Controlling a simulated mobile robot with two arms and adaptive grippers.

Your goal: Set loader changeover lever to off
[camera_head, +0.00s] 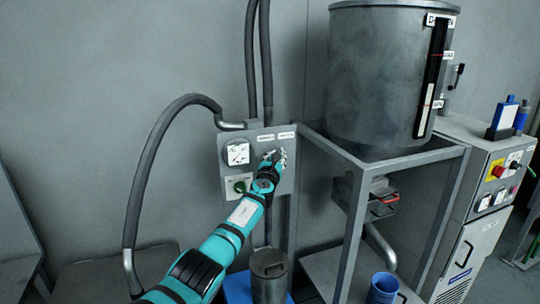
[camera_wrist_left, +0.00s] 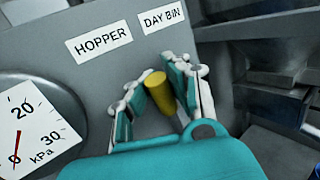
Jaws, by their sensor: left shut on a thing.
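The changeover lever shows in the left wrist view as a yellow grip (camera_wrist_left: 155,82) below two plates reading HOPPER (camera_wrist_left: 100,40) and DAY BIN (camera_wrist_left: 164,14). No plate reading OFF is visible. My left gripper (camera_wrist_left: 159,78) has its fingers on both sides of the yellow grip and is shut on it. The lever's pivot is hidden. In the head view my left gripper (camera_head: 276,158) is at the upper right of the grey wall panel (camera_head: 286,184) and covers the lever. My right gripper is not in view.
A gauge (camera_head: 236,152) and a green knob (camera_head: 240,187) are left of my gripper on the panel. Hoses (camera_head: 143,180) run to the panel top. A large grey hopper (camera_head: 375,75) on a frame stands right. A lidded can (camera_head: 269,275) and blue cup (camera_head: 384,288) stand below.

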